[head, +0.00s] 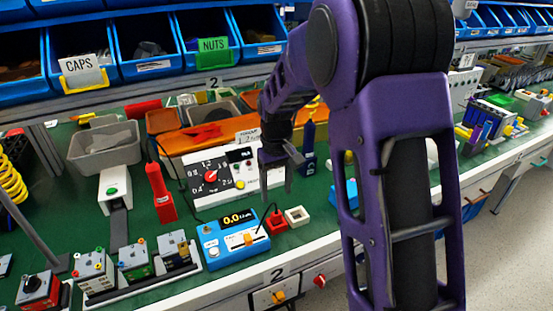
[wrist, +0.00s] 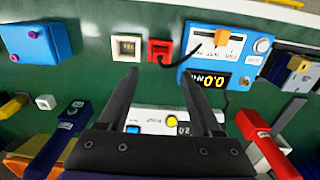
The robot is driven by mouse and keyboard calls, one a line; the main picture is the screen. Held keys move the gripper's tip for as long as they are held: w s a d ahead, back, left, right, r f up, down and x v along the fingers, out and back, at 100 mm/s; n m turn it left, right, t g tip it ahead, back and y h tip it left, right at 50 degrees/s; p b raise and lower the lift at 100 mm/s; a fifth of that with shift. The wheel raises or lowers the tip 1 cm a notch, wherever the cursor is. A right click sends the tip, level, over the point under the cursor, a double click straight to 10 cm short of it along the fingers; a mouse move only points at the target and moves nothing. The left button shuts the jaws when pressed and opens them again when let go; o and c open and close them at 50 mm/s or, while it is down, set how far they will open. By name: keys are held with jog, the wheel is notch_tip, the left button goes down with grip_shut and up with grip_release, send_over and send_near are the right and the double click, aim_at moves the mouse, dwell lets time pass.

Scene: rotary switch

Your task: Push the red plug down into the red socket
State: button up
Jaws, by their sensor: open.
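The red socket (head: 275,223) is a small square block on the green bench, just right of the blue meter. It also shows in the wrist view (wrist: 160,47), with a black cable at its dark centre. I cannot make out a separate red plug; red plug and socket are too small to tell apart. My gripper (head: 277,190) points down above the bench, behind the socket. Its two fingers are apart with nothing between them, and in the wrist view the fingertips (wrist: 161,80) lie just below the socket.
A white socket (head: 298,215) stands right beside the red one. The blue meter (head: 235,239) with an orange knob is on its left. A white panel with a red dial (head: 210,175) stands behind. A red upright tool (head: 160,192) is farther left.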

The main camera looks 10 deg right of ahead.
notch_tip(320, 180, up, 9)
jog(key=p, duration=0.1)
dwell(0.4)
